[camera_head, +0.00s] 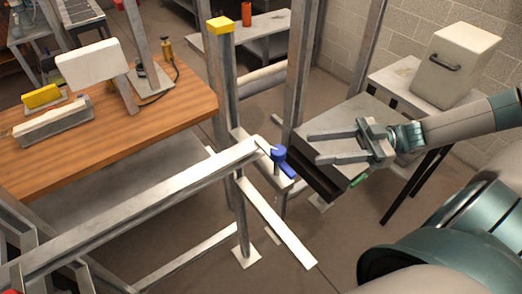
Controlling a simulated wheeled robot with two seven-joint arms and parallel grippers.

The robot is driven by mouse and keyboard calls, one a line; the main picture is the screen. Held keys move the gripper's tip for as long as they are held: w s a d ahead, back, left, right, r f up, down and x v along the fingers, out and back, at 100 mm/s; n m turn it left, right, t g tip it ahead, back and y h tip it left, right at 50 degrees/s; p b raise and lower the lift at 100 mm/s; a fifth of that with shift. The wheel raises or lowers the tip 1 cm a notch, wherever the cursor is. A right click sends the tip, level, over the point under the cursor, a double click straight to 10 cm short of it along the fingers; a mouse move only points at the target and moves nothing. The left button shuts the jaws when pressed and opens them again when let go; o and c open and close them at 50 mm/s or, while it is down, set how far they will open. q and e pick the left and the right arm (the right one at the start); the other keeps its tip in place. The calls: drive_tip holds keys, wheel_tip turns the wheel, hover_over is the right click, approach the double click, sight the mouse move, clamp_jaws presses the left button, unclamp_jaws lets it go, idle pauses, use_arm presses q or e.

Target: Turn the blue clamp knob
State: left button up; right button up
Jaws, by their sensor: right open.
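The blue clamp knob (279,153) sits on top of a clamp at the end of a metal rail (150,208), near the middle of the head view. My right gripper (314,146) comes in from the right. Its two long grey fingers are spread apart and point left toward the knob. A gap shows between the fingertips and the knob, and nothing is between the fingers. My left gripper is not in view.
An upright post with a yellow cap (219,25) stands behind the knob. A grey box-like unit (350,125) lies beneath my right gripper. A wooden table (180,105) is at left, and a white case (455,65) stands at back right.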

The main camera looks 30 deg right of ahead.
sight(267, 152)
drive_tip(key=p+x, duration=0.4)
drive_tip(key=x, duration=0.9)
drive_tip(key=shift+w+a+r+p, duration=0.15)
drive_tip(key=shift+a+p, duration=0.05)
drive_tip(key=shift+p, duration=0.2)
drive_tip(key=shift+w+a, duration=0.25)
drive_tip(key=shift+a, duration=0.35)
drive_tip(key=c, duration=1.1)
